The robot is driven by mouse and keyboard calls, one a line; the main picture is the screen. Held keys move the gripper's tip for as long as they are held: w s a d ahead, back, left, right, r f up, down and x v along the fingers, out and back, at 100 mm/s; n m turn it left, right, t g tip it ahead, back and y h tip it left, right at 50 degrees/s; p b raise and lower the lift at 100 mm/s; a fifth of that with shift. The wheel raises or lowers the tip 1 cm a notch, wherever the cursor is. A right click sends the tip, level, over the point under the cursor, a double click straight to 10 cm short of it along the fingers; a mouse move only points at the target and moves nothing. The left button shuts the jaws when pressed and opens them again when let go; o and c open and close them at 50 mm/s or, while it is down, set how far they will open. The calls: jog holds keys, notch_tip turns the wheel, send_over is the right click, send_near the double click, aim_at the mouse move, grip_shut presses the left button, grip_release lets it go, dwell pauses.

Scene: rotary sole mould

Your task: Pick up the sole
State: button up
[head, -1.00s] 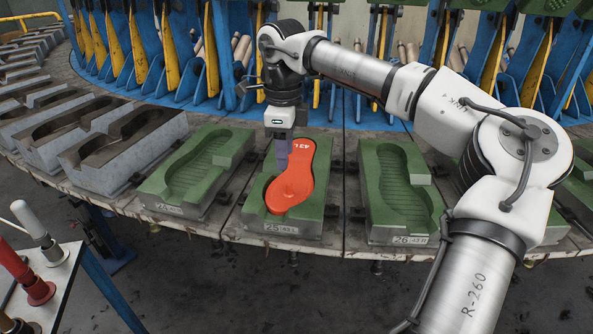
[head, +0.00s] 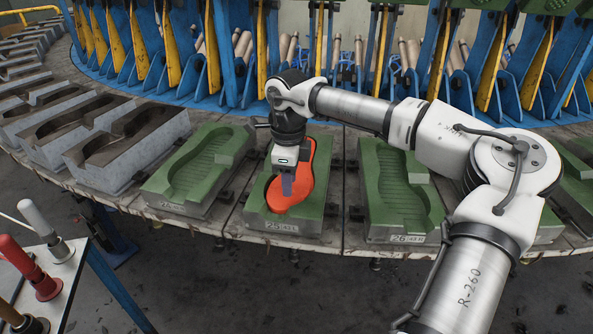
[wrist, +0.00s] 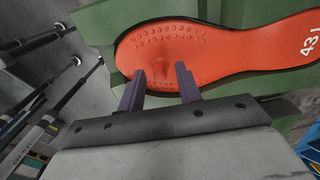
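The orange-red sole (head: 279,193) lies in the green mould (head: 318,208) labelled 25. I cannot tell whether the tips touch the sole.
Empty green moulds stand on both sides, one at the left (head: 200,165) and mould 26 (head: 400,195) at the right. Grey moulds (head: 125,150) line the far left. Blue and yellow machine frames (head: 290,60) stand behind. A white table with handled tools (head: 60,275) is at the lower left.

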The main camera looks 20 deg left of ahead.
grip_shut()
jog(key=shift+r, duration=0.15)
notch_tip(320, 180, up, 28)
jog(key=p, duration=0.2)
jog(key=shift+p, duration=0.4)
